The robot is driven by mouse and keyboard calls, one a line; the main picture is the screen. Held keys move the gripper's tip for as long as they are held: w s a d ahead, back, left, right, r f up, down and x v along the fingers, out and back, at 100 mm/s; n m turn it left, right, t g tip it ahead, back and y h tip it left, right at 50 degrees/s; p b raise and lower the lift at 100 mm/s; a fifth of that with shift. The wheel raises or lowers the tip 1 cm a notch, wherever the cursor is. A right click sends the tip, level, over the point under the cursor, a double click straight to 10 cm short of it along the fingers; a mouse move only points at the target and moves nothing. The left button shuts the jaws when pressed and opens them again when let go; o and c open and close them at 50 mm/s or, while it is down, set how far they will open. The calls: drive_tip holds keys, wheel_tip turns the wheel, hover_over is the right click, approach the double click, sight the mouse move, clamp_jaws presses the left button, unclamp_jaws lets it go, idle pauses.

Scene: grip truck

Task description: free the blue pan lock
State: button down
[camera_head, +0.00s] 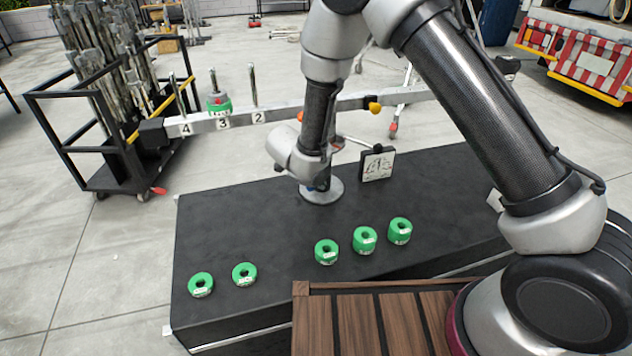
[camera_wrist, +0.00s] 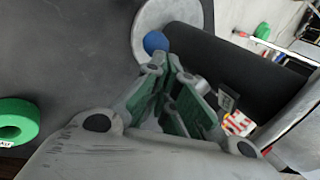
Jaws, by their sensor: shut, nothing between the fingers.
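The blue pan lock (camera_wrist: 155,41) is a small round blue knob in the wrist view. It sits beside a thick dark column (camera_wrist: 225,65), over a pale grey round base (camera_wrist: 147,18). My gripper (camera_wrist: 168,66) is shut and empty, its fingertips just below the knob in the picture. I cannot tell whether they touch it. In the head view my wrist hides the fingers and most of the column, and the round base (camera_head: 325,196) shows beneath.
Several green ring weights (camera_head: 326,252) lie along the front of the black platform (camera_head: 240,215). A small plaque (camera_head: 377,164) stands right of the base. A black cart (camera_head: 110,170) with metal stands is at left. The platform's left part is mostly clear.

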drive_tip(key=shift+f+h, duration=0.3)
drive_tip(key=shift+h, duration=0.3)
drive_tip(key=h, duration=0.1)
drive_tip(key=f+n+t+h, duration=0.1)
drive_tip(key=h, duration=0.1)
drive_tip(key=shift+d+f, duration=0.15)
drive_tip(key=shift+d, duration=0.05)
drive_tip(key=t+h, duration=0.1)
drive_tip(key=d+f+n+t+h, duration=0.1)
drive_tip(key=h, duration=0.1)
drive_tip(key=shift+w, duration=0.2)
drive_tip(key=shift+d, duration=0.15)
drive_tip(key=shift+f, duration=0.1)
idle(0.4)
idle(0.4)
